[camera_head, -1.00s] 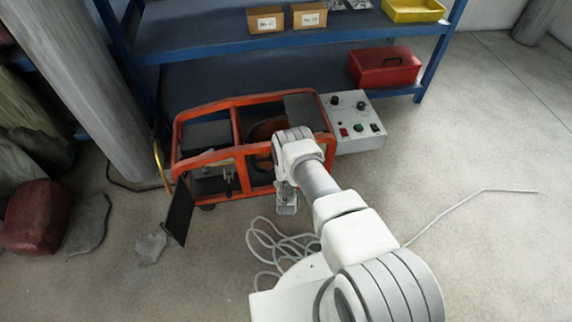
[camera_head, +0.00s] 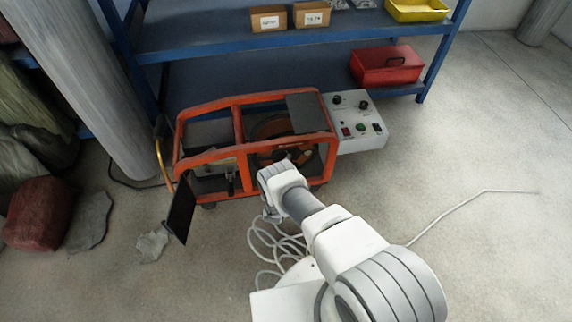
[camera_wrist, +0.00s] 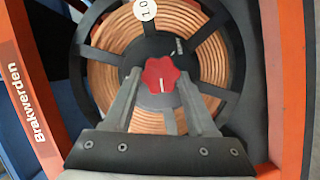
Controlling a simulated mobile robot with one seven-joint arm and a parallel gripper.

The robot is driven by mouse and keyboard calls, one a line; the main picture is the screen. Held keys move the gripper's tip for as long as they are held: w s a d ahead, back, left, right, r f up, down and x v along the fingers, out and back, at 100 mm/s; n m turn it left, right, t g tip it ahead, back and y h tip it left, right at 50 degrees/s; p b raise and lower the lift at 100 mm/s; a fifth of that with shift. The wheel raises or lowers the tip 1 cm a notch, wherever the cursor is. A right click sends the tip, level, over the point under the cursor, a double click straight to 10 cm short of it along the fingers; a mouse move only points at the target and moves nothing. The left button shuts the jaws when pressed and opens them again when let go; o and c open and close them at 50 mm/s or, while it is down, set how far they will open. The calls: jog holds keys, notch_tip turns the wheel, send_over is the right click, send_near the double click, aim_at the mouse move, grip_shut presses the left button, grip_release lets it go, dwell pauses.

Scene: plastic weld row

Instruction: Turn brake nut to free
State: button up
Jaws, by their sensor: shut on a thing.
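The brake nut (camera_wrist: 161,75) is a red lobed knob with a pale line on its face. It sits on the dark hub of a black spoked reel (camera_wrist: 85,82) wound with copper-coloured wire. In the wrist view my gripper (camera_wrist: 158,83) has its two grey fingers on either side of the nut, shut on it. The reel also shows in the head view (camera_head: 272,127), inside an orange-framed machine (camera_head: 184,132). In that view the nut cannot be made out and my fingers are hard to tell near the machine's front.
A grey control box (camera_head: 361,122) adjoins the machine's right. A pale hose (camera_head: 262,240) lies coiled on the floor in front. Blue shelving (camera_head: 215,45) stands behind.

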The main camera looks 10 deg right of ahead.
jog(key=shift+n, duration=0.4)
jog(key=o, duration=1.4)
jog(key=shift+c, duration=0.2)
jog(key=shift+s, duration=0.1)
